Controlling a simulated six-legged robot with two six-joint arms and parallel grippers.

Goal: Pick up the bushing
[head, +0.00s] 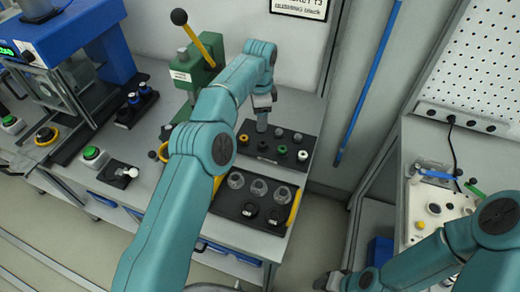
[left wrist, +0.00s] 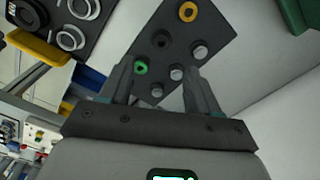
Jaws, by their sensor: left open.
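A dark parts plate (head: 268,156) on the bench holds several small round parts, and it shows large in the left wrist view (left wrist: 211,28). Ring-like parts with dark centres stand in one row: an orange one (left wrist: 187,12), a black one (left wrist: 163,40) and a green one (left wrist: 141,68). Grey round-topped parts (left wrist: 176,72) form the other row. I cannot tell which part is the bushing. My left gripper (head: 263,122) is open above the plate, its fingers (left wrist: 160,78) apart and empty. My right gripper (head: 328,281) is at the bottom edge, its jaws unclear.
A second dark tray (head: 232,212) with clear cups and black rings sits in front, with a yellow handle (head: 295,207). A green lever press (head: 195,70) stands behind, left of my arm. A blue machine (head: 75,40) is far left. A pegboard bench (head: 412,150) stands right, across a gap.

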